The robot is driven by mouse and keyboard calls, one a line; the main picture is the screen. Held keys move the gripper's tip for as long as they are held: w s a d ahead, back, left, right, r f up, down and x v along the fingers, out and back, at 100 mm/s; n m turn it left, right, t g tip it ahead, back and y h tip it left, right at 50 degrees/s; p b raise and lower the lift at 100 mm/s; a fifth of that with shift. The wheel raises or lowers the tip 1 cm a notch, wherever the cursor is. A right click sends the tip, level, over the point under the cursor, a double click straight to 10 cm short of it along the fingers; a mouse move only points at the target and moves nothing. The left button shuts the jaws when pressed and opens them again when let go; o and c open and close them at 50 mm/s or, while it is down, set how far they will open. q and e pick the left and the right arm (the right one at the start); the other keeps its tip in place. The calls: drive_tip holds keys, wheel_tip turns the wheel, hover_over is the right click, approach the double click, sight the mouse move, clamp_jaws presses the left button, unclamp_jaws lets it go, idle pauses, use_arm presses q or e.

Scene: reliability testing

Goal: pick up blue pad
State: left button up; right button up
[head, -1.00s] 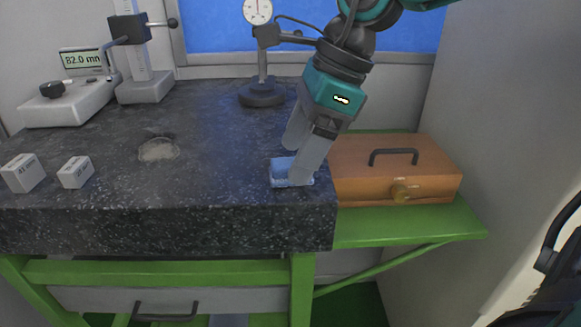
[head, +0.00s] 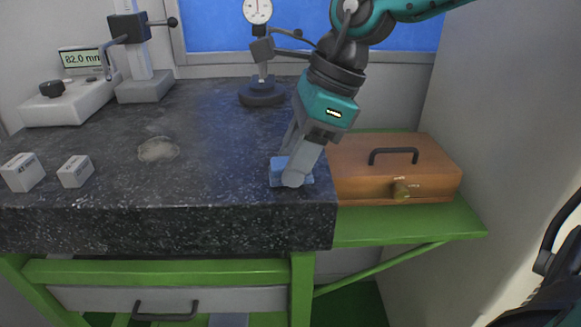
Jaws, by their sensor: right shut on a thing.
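The blue pad (head: 277,173) lies near the front right corner of the dark granite slab (head: 170,228). My right gripper (head: 291,168) reaches down over it from the upper right and is shut on the pad. The grey fingers hide the middle of the pad. The pad still appears to be at the slab's surface; I cannot tell whether it is lifted. My left gripper is not in view.
A wooden case (head: 430,178) sits on the green shelf just right of the slab. A dial gauge stand (head: 262,94) is behind the gripper. Two grey blocks (head: 22,172) (head: 75,171) lie at the left. The slab's middle is clear around a pale patch (head: 158,150).

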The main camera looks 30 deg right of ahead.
drive_tip(key=shift+c, duration=0.2)
drive_tip(key=shift+r, duration=0.15)
drive_tip(key=shift+r, duration=0.25)
wheel_tip(320, 180, up, 27)
drive_tip(key=p, duration=0.1)
drive_tip(key=shift+r+p, duration=0.15)
drive_tip(key=shift+p, duration=0.25)
drive_tip(key=o, duration=0.5)
drive_tip(key=shift+c, duration=0.2)
drive_tip(key=c, duration=0.4)
drive_tip(key=shift+o, duration=0.2)
